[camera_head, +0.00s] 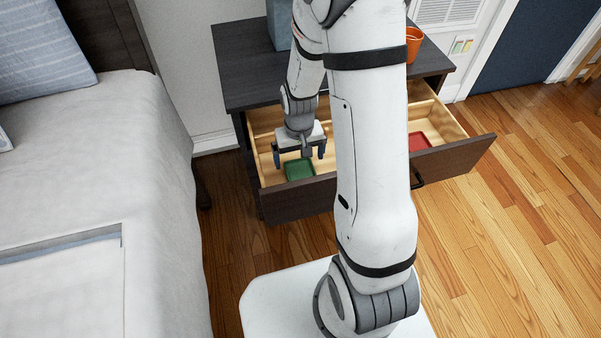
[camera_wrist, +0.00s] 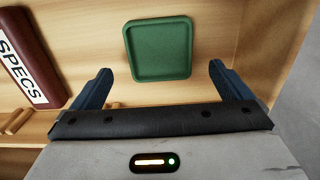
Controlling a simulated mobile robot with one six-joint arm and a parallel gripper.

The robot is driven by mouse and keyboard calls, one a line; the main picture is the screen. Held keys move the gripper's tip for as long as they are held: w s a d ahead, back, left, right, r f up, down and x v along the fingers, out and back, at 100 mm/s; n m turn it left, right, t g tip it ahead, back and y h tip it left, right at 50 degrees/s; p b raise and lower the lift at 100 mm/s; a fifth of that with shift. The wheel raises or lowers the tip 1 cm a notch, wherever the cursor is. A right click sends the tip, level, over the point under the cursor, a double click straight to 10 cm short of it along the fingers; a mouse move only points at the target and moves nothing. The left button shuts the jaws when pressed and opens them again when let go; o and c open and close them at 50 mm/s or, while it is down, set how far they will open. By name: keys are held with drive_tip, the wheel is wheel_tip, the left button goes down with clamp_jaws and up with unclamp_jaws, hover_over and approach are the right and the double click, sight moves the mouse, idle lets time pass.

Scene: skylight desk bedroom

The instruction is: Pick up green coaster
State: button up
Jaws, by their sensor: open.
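The green coaster (camera_head: 299,169) is a square with rounded corners and a raised rim. It lies flat on the wooden floor of the open drawer (camera_head: 300,201), in the left part. It also shows in the wrist view (camera_wrist: 158,49), at the top middle. My gripper (camera_head: 300,160) is open and empty, above the drawer. In the wrist view its two dark blue fingers (camera_wrist: 158,88) stand left and right of the coaster, wider apart than it. The coaster appears apart from both fingers. Its exact height below the fingertips is hard to tell.
A dark red case marked SPECS (camera_wrist: 25,60) lies left of the coaster in the wrist view. A red item (camera_head: 419,141) lies in the drawer's right part. An orange cup (camera_head: 413,44) stands on the nightstand (camera_head: 240,62). The bed (camera_head: 110,200) is at left.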

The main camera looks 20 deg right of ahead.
sight(299, 170)
wheel_tip(299, 170, down, 4)
drive_tip(key=shift+r+b, duration=0.1)
drive_tip(key=shift+b, duration=0.45)
drive_tip(key=shift+c, duration=0.5)
drive_tip(key=shift+r, duration=0.1)
drive_tip(key=c, duration=1)
